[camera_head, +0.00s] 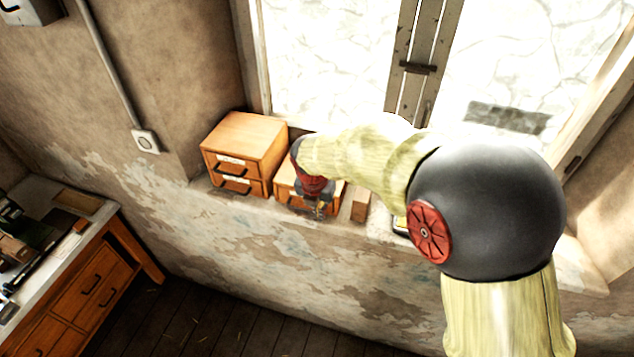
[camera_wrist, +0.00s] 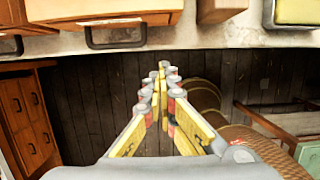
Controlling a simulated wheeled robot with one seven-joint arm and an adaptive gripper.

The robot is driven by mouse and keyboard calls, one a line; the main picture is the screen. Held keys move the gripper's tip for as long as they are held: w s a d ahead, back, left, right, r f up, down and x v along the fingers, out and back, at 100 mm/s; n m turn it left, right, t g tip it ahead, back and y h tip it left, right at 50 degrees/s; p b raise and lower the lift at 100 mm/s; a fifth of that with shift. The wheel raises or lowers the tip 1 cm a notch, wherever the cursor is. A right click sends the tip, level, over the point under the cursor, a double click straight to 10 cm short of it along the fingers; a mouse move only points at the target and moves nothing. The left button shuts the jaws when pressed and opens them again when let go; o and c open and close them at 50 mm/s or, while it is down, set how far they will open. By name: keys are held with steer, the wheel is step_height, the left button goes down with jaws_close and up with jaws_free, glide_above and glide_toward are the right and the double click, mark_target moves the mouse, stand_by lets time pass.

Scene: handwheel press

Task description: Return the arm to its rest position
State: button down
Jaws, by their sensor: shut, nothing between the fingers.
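My arm stretches from the lower right of the head view towards the window sill, with its elbow bent. My gripper (camera_head: 319,207) hangs at the arm's end in front of the small wooden drawer box (camera_head: 297,192) on the sill. In the wrist view my gripper (camera_wrist: 160,75) points over the dark floor, its two yellow fingers meeting at the tips with nothing between them. The drawer front with its dark handle (camera_wrist: 115,36) lies just beyond the fingers in that view. Part of the drawer box is hidden behind my wrist.
A two-drawer wooden box (camera_head: 243,150) stands left on the sill (camera_head: 270,212). A small wooden block (camera_head: 360,205) stands right of my gripper. The window (camera_head: 330,60) is behind. A workbench (camera_head: 75,280) stands at lower left. Floor (camera_head: 200,315) below is open.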

steer(key=s+d+f+m+t+b, duration=0.1)
steer(key=s+d+m+b, duration=0.4)
steer(key=s+m+b, duration=0.2)
steer(key=s+d+f+m+t+b, duration=0.1)
steer(key=s+d+f+m+b, duration=0.1)
steer(key=s+d+m+b, duration=0.3)
steer(key=s+d+f+m+t+y+b, duration=0.1)
steer(key=s+d+m+b, duration=0.4)
steer(key=s+m+b, duration=0.6)
steer(key=s+m, duration=0.4)
steer(key=m, duration=0.5)
steer(key=shift+f, duration=0.15)
steer(key=shift+s+d, duration=0.1)
